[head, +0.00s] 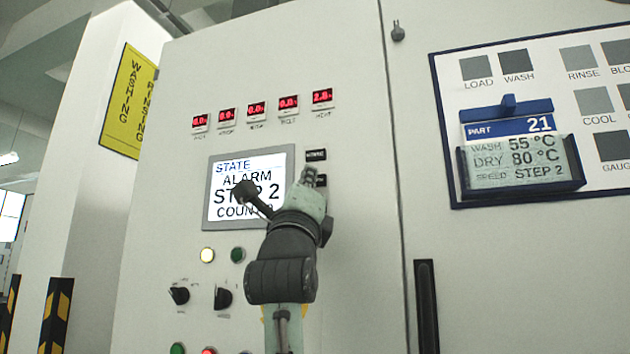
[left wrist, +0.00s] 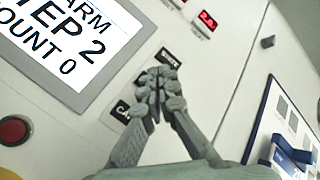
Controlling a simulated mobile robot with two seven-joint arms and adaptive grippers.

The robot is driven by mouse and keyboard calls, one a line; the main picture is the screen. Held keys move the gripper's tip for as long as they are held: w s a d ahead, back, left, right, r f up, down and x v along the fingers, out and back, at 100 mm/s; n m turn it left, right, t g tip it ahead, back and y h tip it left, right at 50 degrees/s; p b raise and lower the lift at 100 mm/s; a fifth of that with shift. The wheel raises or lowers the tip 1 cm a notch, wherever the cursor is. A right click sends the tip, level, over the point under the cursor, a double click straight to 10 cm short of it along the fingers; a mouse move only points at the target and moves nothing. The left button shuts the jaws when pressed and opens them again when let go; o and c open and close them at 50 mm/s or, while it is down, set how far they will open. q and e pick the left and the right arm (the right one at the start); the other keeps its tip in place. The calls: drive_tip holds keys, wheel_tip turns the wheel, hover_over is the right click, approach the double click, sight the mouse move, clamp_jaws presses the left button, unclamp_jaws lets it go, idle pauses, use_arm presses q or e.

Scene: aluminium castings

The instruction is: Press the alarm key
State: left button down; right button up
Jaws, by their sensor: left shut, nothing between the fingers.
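A lit screen (head: 234,168) on the cabinet reads STATE, ALARM, STEP 2 and COUNT; it also shows in the left wrist view (left wrist: 85,45). My right gripper is out of view.
Several red number displays (head: 256,109) sit above the screen. A red button (left wrist: 14,130) shows in the left wrist view. A card holder (head: 520,180) is at right.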

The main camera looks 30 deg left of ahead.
use_arm(q)
drive_tip(key=shift+w, duration=0.15)
drive_tip(key=shift+w+a, duration=0.15)
drive_tip(key=shift+w, duration=0.15)
drive_tip(key=shift+w, duration=0.35)
idle(0.9)
drive_tip(key=shift+s, duration=0.7)
drive_tip(key=s, duration=0.2)
drive_tip(key=s+d, duration=0.1)
drive_tip(key=s, duration=0.2)
drive_tip(key=shift+d, duration=0.2)
drive_tip(key=shift+f, duration=0.1)
idle(0.7)
